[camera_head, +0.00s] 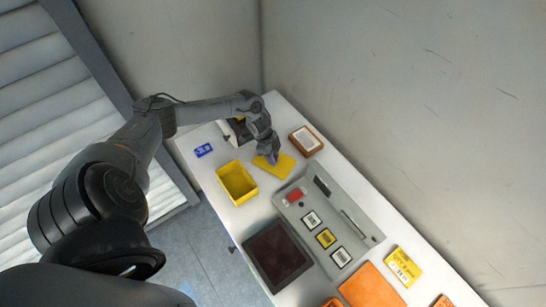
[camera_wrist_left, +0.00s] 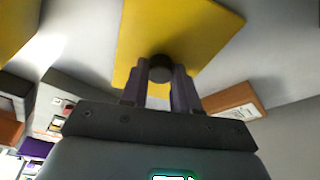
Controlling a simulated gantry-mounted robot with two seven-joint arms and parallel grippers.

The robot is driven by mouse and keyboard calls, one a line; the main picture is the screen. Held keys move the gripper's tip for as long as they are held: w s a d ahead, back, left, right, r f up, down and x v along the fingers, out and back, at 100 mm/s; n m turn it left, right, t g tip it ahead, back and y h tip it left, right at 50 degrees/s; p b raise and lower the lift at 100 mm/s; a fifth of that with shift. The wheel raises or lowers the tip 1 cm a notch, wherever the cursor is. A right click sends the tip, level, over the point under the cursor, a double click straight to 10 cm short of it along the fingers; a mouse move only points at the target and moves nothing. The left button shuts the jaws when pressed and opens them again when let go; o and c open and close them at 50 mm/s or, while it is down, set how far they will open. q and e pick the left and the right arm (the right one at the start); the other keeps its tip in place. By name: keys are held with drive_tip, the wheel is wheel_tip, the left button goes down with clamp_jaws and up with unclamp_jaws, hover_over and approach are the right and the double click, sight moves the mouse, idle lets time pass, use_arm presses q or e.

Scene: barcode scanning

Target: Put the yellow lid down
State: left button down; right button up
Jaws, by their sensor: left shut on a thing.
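The yellow lid (camera_head: 276,168) is a flat plate at the far part of the white table, right of the open yellow box (camera_head: 237,182). My left gripper (camera_head: 271,157) is over the lid. In the left wrist view, the lid (camera_wrist_left: 190,35) fills the upper middle, and the fingers of the left gripper (camera_wrist_left: 160,80) are shut on a dark round knob on it. I cannot tell whether the lid touches the table. The yellow box is open at the top and looks empty. My right gripper is not in view.
A grey panel (camera_head: 292,211) with barcode cards lies right of the box. A brown framed block (camera_head: 306,140) stands behind the lid. A dark tray (camera_head: 277,254), an orange sheet (camera_head: 369,288) and a yellow card (camera_head: 403,267) lie nearer. A small blue item (camera_head: 203,150) lies at the left.

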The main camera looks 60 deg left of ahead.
use_arm(q)
drive_tip(key=shift+f, duration=0.2)
drive_tip(key=shift+f, duration=0.1)
drive_tip(key=c, duration=0.8)
unclamp_jaws()
drive_tip(key=shift+c, duration=0.2)
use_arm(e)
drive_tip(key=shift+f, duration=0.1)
